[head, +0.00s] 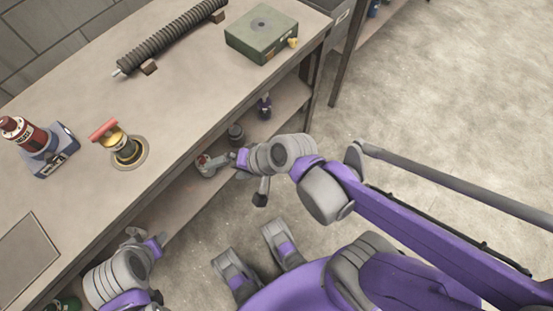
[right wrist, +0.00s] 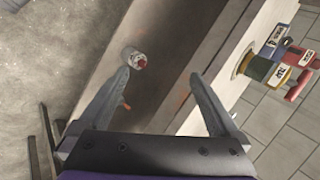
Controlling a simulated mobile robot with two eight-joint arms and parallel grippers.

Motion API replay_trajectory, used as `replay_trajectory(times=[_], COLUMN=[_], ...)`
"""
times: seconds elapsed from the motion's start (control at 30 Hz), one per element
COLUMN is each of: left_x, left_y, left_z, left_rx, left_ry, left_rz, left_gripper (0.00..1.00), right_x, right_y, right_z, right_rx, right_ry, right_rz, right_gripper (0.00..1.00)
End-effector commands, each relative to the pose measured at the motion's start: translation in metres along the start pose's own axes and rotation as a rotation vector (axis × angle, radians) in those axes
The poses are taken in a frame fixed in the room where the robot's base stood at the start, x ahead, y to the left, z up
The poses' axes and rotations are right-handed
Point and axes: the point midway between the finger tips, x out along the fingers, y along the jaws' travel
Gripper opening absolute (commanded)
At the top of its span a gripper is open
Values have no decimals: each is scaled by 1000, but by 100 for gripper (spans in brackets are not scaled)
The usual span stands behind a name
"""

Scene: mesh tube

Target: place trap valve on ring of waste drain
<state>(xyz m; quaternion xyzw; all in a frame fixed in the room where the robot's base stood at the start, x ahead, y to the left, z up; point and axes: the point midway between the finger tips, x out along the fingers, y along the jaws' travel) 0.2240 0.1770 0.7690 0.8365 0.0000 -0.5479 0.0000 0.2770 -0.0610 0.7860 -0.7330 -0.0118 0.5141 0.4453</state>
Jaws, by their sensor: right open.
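A yellow valve (head: 117,141) with a red handle stands upright on the bench at a round drain ring (head: 141,160). The handle and yellow body also show at the right in the right wrist view (right wrist: 299,86). I cannot tell whether the valve is seated in the ring or only rests on it. My right gripper (head: 212,164) is by the lower shelf, below the bench edge and well right of the valve. Its fingers are spread and empty in the right wrist view (right wrist: 160,82). My left gripper (head: 138,240) is near the bench front; its fingers are unclear.
A small red-and-white item (right wrist: 136,60) lies on the shelf near the right fingers. The shelf also holds a dark jar (head: 235,132) and bottle (head: 264,106). A blue-and-red device (head: 38,142), corrugated tube (head: 170,38) and green box (head: 261,33) are on the bench.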

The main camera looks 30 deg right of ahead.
Motion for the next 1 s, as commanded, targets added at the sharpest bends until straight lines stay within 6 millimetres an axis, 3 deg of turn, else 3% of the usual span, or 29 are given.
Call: replay_trajectory(times=[0.1,0.2,0.3,0.47,1.0], left_x=[0,0,0,0,0], left_y=[0,0,0,0,0], left_z=[0,0,0,0,0], left_rx=[0,0,0,0,0], left_ry=[0,0,0,0,0], left_rz=[0,0,0,0,0], left_gripper=[50,50,50,50,50], right_x=[-26,-46,-61,-69,-68], right_y=[51,80,97,105,105], right_z=[-11,-21,-28,-32,-32], right_rx=[-347,-563,-695,-763,-760], right_ry=[57,66,63,58,59], right_rz=[225,378,477,530,527], right_gripper=[98,98,98,98,98])
